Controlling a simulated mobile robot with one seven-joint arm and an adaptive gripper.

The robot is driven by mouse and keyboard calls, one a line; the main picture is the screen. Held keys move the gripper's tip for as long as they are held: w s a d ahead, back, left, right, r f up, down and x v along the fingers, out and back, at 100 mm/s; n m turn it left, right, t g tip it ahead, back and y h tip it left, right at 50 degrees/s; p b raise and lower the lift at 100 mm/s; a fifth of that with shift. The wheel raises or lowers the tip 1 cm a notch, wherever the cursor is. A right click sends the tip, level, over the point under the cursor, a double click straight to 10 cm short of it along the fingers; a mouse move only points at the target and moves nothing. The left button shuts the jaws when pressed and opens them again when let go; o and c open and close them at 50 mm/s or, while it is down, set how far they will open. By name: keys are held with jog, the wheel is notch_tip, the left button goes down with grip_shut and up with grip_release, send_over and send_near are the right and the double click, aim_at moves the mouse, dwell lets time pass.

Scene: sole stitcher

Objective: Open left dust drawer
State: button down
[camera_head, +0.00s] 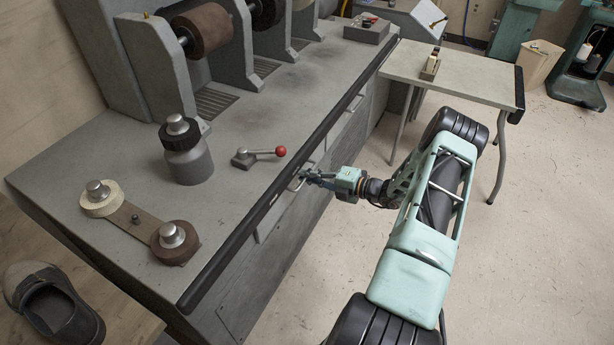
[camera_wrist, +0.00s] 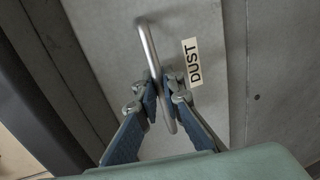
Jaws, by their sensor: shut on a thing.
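The dust drawer is a grey front panel with a white "DUST" label (camera_wrist: 192,62) in the wrist view. A curved metal handle (camera_wrist: 147,45) stands out from the panel; it also shows in the head view (camera_head: 297,181), partly behind the fingers. My gripper (camera_wrist: 161,98) is shut on the handle, with one finger on each side of the bar. In the head view my gripper (camera_head: 312,177) reaches the machine's front from the right, below the dark bench edge. The drawer front looks about flush with the cabinet, though the head view shows little of it.
A dark padded rail (camera_head: 290,180) runs along the bench edge above the drawer. A small table (camera_head: 455,77) is at the back right. The floor on the right is mostly clear.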

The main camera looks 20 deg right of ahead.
jog(key=f+b+v, duration=0.2)
jog(key=f+v, duration=0.1)
jog(key=v, duration=1.3)
jog(key=s+d+f+b+v, duration=0.1)
jog(key=f+b+v, duration=0.2)
jog(key=v, duration=1.4)
jog(key=shift+s+f, duration=0.35)
jog(key=shift+f, duration=0.2)
jog(key=shift+d, duration=0.1)
jog(key=c, duration=2.1)
grip_release()
jog(key=v, duration=1.2)
